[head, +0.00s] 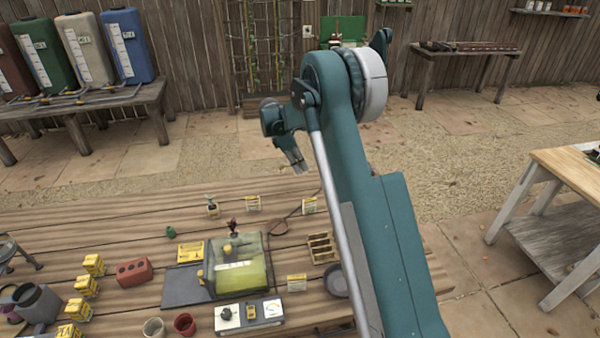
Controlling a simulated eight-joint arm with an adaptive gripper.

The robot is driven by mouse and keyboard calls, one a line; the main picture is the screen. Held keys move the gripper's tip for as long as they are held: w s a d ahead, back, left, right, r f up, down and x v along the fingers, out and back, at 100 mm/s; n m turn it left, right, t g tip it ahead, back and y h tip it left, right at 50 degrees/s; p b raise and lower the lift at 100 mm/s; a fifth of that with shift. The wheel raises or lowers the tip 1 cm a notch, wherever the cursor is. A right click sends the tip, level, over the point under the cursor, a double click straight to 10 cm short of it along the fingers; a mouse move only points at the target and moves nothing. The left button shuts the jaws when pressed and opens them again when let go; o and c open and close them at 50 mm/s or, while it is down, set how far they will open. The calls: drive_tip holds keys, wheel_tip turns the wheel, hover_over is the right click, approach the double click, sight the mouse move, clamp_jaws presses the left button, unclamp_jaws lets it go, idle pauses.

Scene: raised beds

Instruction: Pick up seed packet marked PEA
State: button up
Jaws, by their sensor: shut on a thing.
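My gripper (296,162) hangs in the air above the far edge of the plank table, fingers pointing down. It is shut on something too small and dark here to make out. At the bottom left is a yellow packet (69,331) whose lettering may read PEA. The other labels are too small to read.
A clear yellow-green box (240,270) stands mid-table beside a dark tray (185,287). A wooden divided rack (322,247), a red block with holes (134,271), cups (185,324) and a grey watering can (37,304) stand around it.

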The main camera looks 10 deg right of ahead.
drive_tip(key=shift+r, duration=1.8)
drive_tip(key=shift+d, duration=0.1)
